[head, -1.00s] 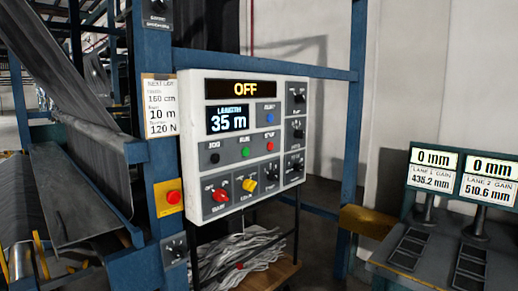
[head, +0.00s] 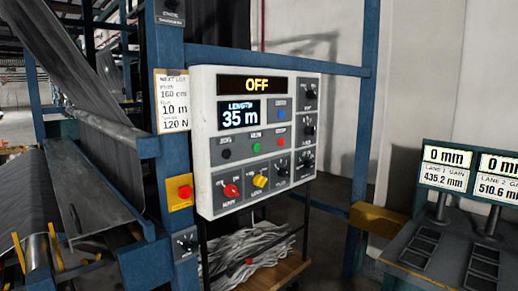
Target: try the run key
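The control panel (head: 207,190) is a pale box on a blue frame, in the middle of the head view. Its top display (head: 257,85) reads OFF, and the length display (head: 239,114) reads 35 m. Below it is a row of a black key (head: 227,154), a green key (head: 257,147) and a red key (head: 281,142). The label over the green key looks like RUN; the small print is blurred. A red rotary knob (head: 232,190) and a yellow one (head: 261,181) sit lower. My gripper is not in view.
A red button on a yellow plate (head: 180,192) and a paper card (head: 172,101) are on the blue post left of the panel. Grey fabric and rollers (head: 85,185) fill the left. A bench (head: 440,255) with two 0 mm displays stands right. Scrap strips (head: 250,250) lie below.

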